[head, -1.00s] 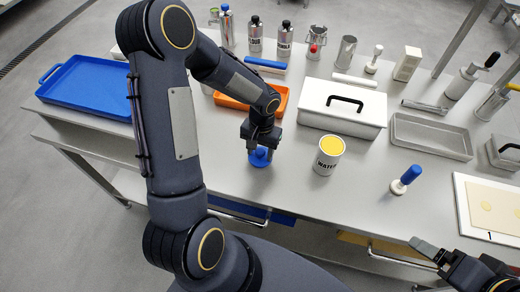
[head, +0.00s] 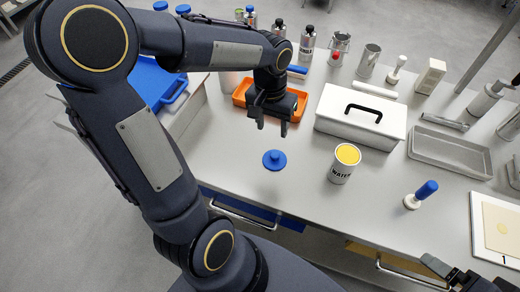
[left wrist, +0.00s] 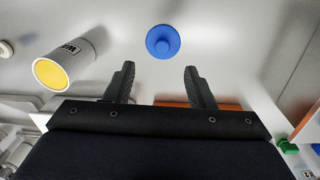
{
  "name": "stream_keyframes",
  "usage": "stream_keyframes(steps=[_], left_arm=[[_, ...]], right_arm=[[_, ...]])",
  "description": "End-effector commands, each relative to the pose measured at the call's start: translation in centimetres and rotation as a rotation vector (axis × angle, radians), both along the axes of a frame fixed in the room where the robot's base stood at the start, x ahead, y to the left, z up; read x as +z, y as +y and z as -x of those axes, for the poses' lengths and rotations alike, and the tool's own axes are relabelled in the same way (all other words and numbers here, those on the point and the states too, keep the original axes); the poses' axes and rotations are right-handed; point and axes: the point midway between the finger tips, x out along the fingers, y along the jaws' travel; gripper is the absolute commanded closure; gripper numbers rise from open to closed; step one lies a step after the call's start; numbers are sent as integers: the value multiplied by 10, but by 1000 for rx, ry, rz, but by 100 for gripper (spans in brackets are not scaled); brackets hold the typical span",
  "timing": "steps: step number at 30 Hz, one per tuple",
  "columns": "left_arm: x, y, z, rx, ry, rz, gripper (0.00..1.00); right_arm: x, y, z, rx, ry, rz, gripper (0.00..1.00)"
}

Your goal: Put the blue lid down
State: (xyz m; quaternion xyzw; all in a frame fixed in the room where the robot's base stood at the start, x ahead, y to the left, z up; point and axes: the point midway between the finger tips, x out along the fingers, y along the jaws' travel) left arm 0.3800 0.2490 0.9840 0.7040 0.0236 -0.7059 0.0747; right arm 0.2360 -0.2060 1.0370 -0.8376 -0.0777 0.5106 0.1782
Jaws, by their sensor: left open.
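The blue lid (head: 274,160) lies flat on the table with its knob up, left of the white WATER can (head: 343,165). My left gripper (head: 271,129) is open and empty, above and behind the lid, apart from it. In the left wrist view the lid (left wrist: 163,42) shows clear beyond the two spread fingertips (left wrist: 158,72), and the can (left wrist: 64,66) stands to the left. The can's top shows yellow. Part of my right gripper (head: 440,268) shows at the lower right edge of the head view; its jaws cannot be made out.
An orange tray (head: 240,97) lies behind the left gripper. A white box with a black handle (head: 361,115) stands behind the can. A blue-handled stamp-like tool (head: 421,194) stands at the right. A grey tray (head: 450,150) lies farther right. The table around the lid is clear.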

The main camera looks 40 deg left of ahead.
Motion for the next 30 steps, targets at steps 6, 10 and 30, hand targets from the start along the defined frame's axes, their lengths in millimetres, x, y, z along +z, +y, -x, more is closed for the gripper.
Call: stream_keyframes(steps=[6, 10, 30], left_arm=[[48, -13, 81, 21, -239, 125, 51], [54, -27, 116, 26, -365, 194, 51], [53, -43, 144, 27, -491, 263, 51]], right_arm=[[0, 0, 0, 0, 0, 0, 12], [0, 0, 0, 0, 0, 0, 12], [0, 0, 0, 0, 0, 0, 12]])
